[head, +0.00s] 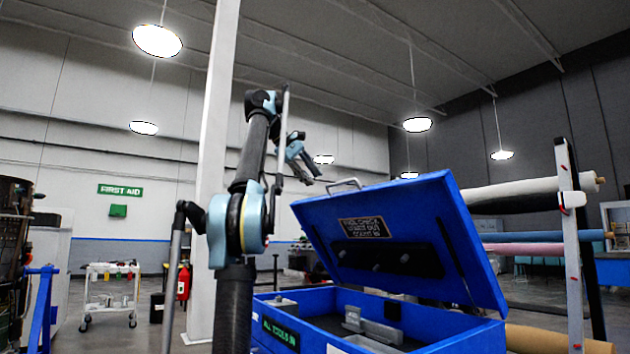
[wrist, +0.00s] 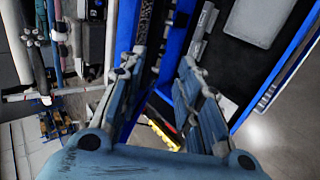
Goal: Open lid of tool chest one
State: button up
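The blue tool chest (head: 290,340) stands at the lower right in the head view, with a green label on its front. Its lid (head: 395,205) is raised and leans back, showing a dark plate and a small sign on its inner face. A metal handle (head: 344,184) sits at the lid's upper left edge. My gripper (head: 312,175) is up in the air, just left of the handle and apart from it. In the wrist view my gripper (wrist: 160,68) has its two fingers spread with nothing held between them. The chest's blue edge (wrist: 172,60) shows beyond the fingers.
Grey metal parts (head: 372,326) lie inside the chest. Rolls on a rack (head: 570,240) stand close to its right. A white pillar (head: 212,150) rises behind my arm. A white cart (head: 110,290) stands at the back left, with open floor around it.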

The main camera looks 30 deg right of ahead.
jog(key=shift+a, duration=0.4)
jog(key=c, duration=0.5)
jog(key=shift+w+d+n, duration=0.1)
jog(key=shift+d+n, duration=0.05)
jog(key=shift+n, duration=0.15)
grip_shut()
jog(key=n+h, duration=0.7)
jog(key=n, duration=1)
send_near(345, 201)
notch_tip(345, 201, down, 3)
jog(key=shift+d+r, duration=0.7)
jog(key=shift+d, duration=0.35)
jog(key=shift+d+r, duration=0.7)
jog(key=shift+d, duration=0.35)
